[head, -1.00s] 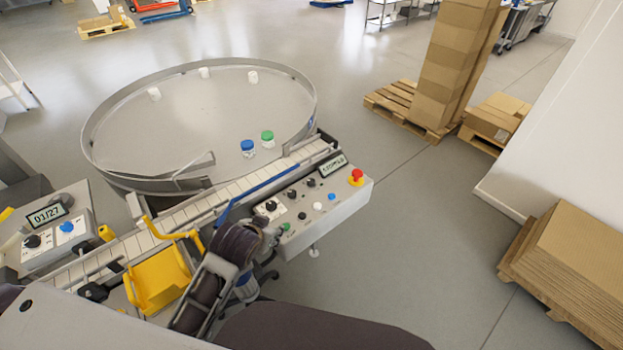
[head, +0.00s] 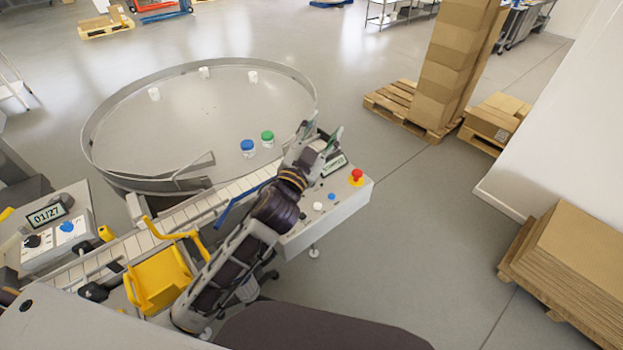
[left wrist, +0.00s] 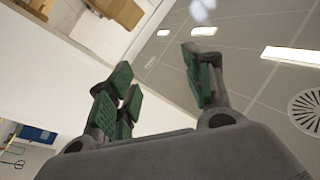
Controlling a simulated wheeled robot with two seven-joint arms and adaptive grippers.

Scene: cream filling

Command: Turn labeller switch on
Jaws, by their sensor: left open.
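A grey control panel (head: 346,205) with a small display (head: 334,165), a red mushroom button (head: 356,176), a blue button (head: 332,196) and a white button (head: 317,206) stands beside the conveyor. My left arm hides its left part and several knobs. My left gripper (head: 320,134) is above the panel's far end, open and empty, fingers pointing away. It also shows open in the left wrist view (left wrist: 158,92). A second panel (head: 55,240) with a "01/27" display, a black knob and a blue knob is at the left. I cannot tell which switch is the labeller's.
A conveyor (head: 190,210) and yellow part (head: 158,279) lie left of my arm.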

